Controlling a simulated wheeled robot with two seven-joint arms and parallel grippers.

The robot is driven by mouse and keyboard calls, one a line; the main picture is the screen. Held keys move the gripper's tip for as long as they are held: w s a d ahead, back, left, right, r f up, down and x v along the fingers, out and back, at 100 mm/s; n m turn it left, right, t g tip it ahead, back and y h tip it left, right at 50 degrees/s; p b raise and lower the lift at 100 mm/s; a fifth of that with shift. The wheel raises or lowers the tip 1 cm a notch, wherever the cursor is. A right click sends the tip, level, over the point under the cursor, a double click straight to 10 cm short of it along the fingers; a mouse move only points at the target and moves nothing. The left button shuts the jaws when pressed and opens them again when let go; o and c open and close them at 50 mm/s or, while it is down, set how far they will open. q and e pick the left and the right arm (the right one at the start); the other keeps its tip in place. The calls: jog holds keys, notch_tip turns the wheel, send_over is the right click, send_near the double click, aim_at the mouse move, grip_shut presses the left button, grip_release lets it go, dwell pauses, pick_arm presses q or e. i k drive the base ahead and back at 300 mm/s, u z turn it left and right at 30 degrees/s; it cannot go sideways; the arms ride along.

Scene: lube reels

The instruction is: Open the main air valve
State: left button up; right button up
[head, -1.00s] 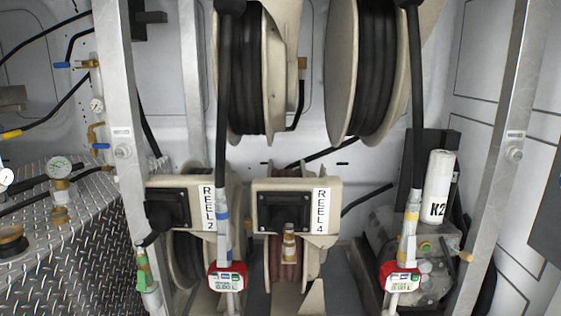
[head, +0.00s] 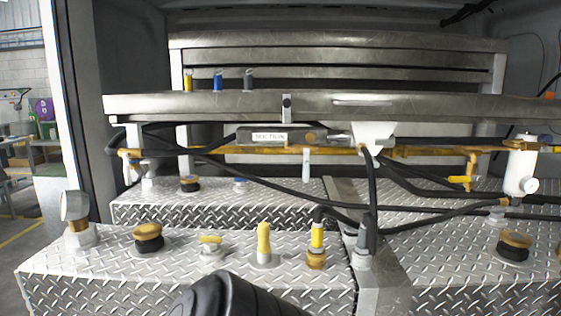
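Several valve-like fittings are in the head view, and none carries a readable label naming it the main air valve. A yellow-handled fitting (head: 460,180) hangs from the brass pipe (head: 415,152) at the right. A rounded black part, apparently mine, rises at the bottom. Neither gripper is in view.
Diamond-plate tanks (head: 100,265) fill the foreground, with black caps (head: 149,237) and a gauge (head: 75,206) on top. Black hoses (head: 280,185) cross above them. A metal shelf (head: 420,103) spans the middle, with a suction label (head: 269,137) below it. Open floor shows at far left.

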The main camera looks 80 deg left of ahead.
aim_at(128, 180)
jog(key=u, duration=3.55)
jog(key=k, duration=0.6)
jog(key=u, duration=0.35)
jog(key=i, duration=1.45)
jog(key=z, duration=1.85)
jog(key=k, duration=0.55)
jog(key=u, duration=0.6)
